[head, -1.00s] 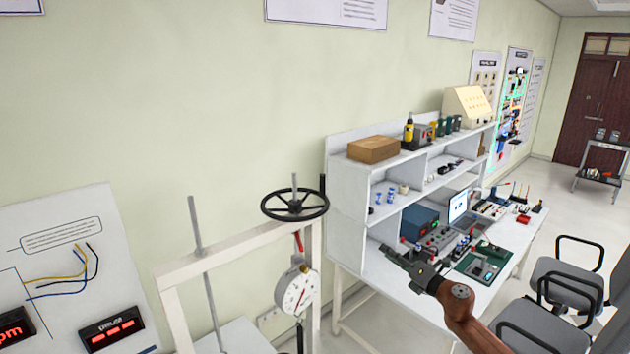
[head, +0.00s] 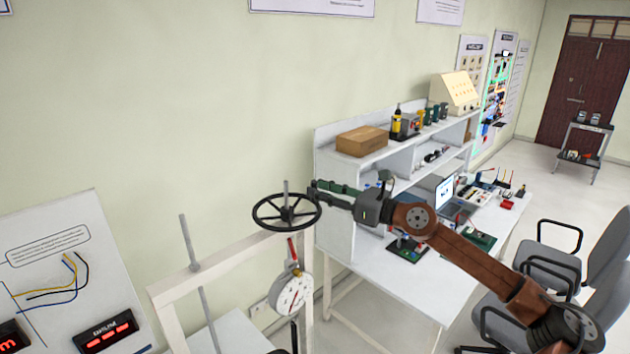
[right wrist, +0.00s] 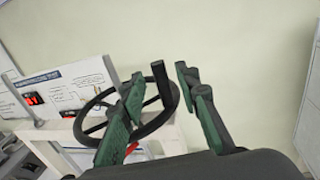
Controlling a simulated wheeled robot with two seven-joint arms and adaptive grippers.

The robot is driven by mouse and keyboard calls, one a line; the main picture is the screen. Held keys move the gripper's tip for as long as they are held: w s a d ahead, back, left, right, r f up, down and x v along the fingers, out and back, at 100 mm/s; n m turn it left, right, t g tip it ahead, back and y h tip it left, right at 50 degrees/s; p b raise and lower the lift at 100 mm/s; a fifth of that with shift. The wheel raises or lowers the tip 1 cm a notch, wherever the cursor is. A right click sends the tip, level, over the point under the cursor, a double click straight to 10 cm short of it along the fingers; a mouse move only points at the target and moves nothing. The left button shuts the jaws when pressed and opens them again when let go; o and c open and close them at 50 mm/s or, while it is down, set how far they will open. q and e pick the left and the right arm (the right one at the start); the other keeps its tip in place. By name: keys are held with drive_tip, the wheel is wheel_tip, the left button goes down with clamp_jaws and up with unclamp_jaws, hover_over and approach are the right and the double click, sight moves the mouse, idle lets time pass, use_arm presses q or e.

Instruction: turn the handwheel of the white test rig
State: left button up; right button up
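The black spoked handwheel (head: 287,213) lies flat on top of the white test rig (head: 232,257), left of centre in the head view. A dial gauge (head: 294,294) hangs below it. My right gripper (head: 318,188) is at the wheel's right rim, reaching in from the right. In the right wrist view my right gripper (right wrist: 162,82) is open, with the wheel's upright black handle (right wrist: 164,88) showing between its two green-padded fingers. I see no clear contact with the handle. The near part of the rim is partly hidden behind a finger. My left gripper is not in view.
A white workbench with shelves (head: 352,187) stands close to the right of the rig, partly behind my right arm. A cardboard box (head: 362,141) sits on its top shelf. Chairs (head: 549,258) stand at the right. A board with red displays (head: 60,285) is at the left.

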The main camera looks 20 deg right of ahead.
drive_tip(key=shift+p+x, duration=0.6)
drive_tip(key=shift+x, duration=0.85)
drive_tip(key=shift+d, duration=0.1)
drive_tip(key=shift+c, duration=0.2)
clamp_jaws()
drive_tip(key=shift+d, duration=0.1)
